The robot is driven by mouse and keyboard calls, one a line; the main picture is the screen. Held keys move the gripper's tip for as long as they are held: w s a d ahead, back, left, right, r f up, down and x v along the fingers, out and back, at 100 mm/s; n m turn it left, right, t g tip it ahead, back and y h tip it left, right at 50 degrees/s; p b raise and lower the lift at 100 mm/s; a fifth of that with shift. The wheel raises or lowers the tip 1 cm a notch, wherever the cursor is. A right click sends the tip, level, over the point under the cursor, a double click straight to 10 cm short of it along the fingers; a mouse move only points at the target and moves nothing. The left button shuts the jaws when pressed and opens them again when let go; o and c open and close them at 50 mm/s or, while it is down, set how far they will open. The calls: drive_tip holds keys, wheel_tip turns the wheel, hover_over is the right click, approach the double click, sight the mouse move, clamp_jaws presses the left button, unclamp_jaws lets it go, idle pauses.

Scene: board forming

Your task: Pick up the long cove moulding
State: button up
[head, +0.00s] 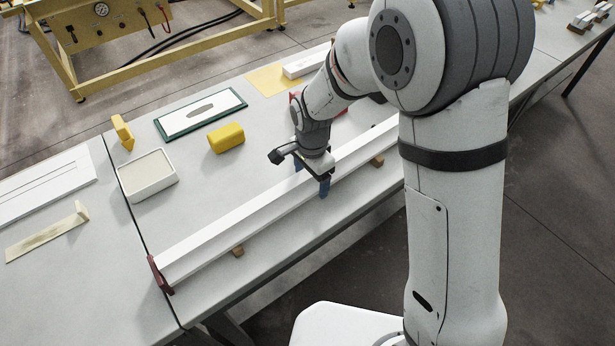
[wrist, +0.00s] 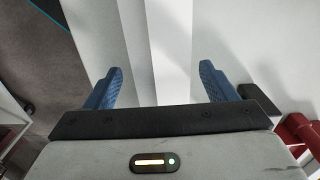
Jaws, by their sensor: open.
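The long cove moulding (head: 232,228) is a long white bar lying diagonally on the grey table, raised on small wooden blocks. A dark red end piece (head: 160,275) stands at its near left end. My gripper (head: 325,186) is at the moulding's middle stretch, pointing down, and my arm hides part of the bar. In the wrist view, the blue fingers of my gripper (wrist: 160,88) are apart, with the white moulding (wrist: 168,50) running between them. I see a gap on each side, so the fingers do not appear to touch it.
A wooden block (head: 238,251) sticks out under the moulding. Behind it are a white tub (head: 148,176), a yellow block (head: 226,138), a green-edged board (head: 201,114) and a yellow sheet (head: 268,80). The table's front edge runs close to the moulding.

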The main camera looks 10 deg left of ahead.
clamp_jaws()
idle(0.8)
drive_tip(key=shift+r, duration=0.15)
